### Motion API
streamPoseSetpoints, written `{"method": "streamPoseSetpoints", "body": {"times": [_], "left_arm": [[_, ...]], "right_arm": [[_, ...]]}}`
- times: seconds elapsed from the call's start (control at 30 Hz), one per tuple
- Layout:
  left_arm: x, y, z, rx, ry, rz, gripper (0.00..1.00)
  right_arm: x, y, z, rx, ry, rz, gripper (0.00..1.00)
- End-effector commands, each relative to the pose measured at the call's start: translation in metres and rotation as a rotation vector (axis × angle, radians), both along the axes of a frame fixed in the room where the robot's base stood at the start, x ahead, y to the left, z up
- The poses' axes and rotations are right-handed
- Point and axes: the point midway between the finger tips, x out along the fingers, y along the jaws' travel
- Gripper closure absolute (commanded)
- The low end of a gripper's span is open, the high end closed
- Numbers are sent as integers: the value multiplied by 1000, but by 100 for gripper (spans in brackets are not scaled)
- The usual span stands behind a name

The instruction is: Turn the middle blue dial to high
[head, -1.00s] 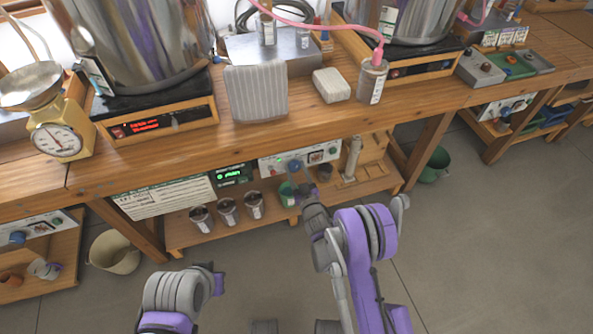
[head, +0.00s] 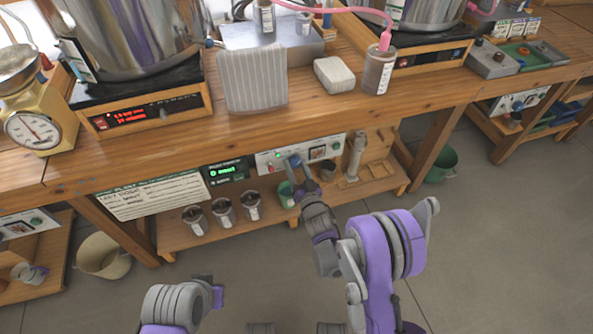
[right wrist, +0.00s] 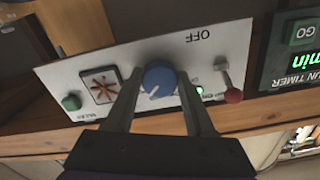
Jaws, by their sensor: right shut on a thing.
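The middle blue dial (right wrist: 159,80) is on a white control panel (right wrist: 218,45) under the bench. A white pointer mark on the dial points to the lower left in the right wrist view, where the panel's OFF lettering appears upside down. My right gripper (right wrist: 157,84) has one finger on each side of the dial and is shut on it. In the head view the same panel (head: 328,149) is on the lower shelf, and my right gripper (head: 300,172) reaches up to the dial, partly covering it. My left gripper (head: 217,296) is low, away from the panel; its jaw opening is unclear.
A red-tipped toggle lever (right wrist: 232,95) and a green button (right wrist: 71,102) flank the dial. A green-lit timer (head: 227,171) is left of the panel. Several metal cups (head: 223,211) and a green cup (head: 286,194) stand below. The wooden bench top (head: 300,105) overhangs the panel.

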Motion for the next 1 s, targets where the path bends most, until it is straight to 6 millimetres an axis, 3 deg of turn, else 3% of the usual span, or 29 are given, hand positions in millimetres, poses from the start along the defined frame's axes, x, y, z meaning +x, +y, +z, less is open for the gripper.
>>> {"method": "streamPoseSetpoints", "body": {"times": [0.3,0.97,1.0], "left_arm": [[4,0,-19,0,2,0,100],[4,0,-23,0,1,0,100],[4,0,-23,0,1,0,100]], "right_arm": [[0,1,0,165,52,1,100],[0,1,1,225,72,1,100],[0,1,1,225,72,1,40]]}}
